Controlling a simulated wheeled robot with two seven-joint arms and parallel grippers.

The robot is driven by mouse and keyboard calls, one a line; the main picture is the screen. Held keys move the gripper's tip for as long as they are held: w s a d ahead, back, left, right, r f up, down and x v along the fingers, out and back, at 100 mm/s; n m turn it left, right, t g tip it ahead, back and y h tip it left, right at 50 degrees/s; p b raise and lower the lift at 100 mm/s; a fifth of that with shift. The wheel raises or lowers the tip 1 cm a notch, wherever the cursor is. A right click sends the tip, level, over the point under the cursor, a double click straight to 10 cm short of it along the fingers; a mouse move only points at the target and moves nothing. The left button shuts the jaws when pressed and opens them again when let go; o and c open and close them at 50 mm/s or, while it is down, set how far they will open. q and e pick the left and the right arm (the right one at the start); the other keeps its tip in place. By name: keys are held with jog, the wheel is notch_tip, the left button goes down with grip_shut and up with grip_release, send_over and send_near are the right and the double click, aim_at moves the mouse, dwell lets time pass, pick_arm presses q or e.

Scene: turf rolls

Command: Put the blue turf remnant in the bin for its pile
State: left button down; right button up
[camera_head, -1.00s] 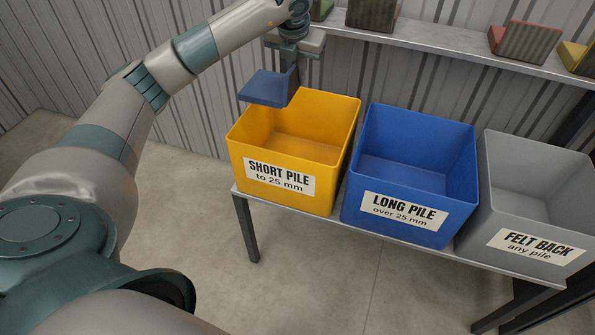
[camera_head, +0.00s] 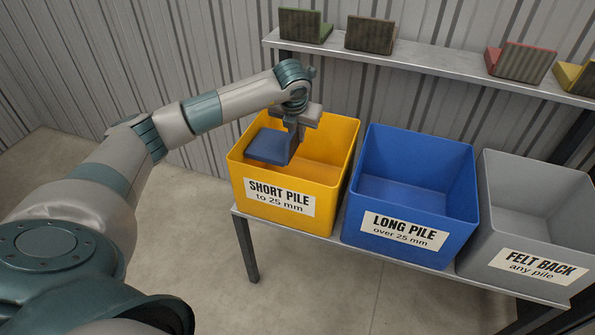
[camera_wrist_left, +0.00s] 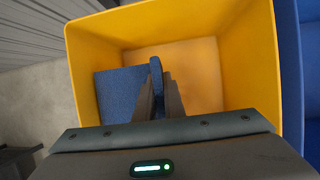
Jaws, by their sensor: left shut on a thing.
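The blue turf remnant (camera_head: 268,147) is an L-shaped piece held by my left gripper (camera_head: 295,138) in the head view. It is at the mouth of the yellow bin (camera_head: 238,178), labelled "SHORT PILE to 25 mm". In the left wrist view the remnant (camera_wrist_left: 124,92) lies within the outline of the yellow bin (camera_wrist_left: 246,60). One upright edge of it is between the fingers of the gripper (camera_wrist_left: 163,88). The bin's floor shows below, partly hidden by remnant and gripper. My right gripper is in neither view.
A blue bin (camera_head: 412,170) labelled "LONG PILE over 25 mm" and a grey bin (camera_head: 515,215) labelled "FELT BACK any pile" stand to the right on the same bench. A shelf (camera_head: 430,62) behind holds several other turf remnants, including a red-edged one (camera_head: 521,63).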

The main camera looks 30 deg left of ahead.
pick_arm(q)
notch_tip(320, 180, down, 11)
dwell(0.4)
jog(key=shift+f, duration=2.05)
jog(key=shift+f, duration=0.1)
jog(key=c, duration=1.8)
grip_release()
jog(key=shift+c, duration=0.2)
jog(key=v, duration=1.2)
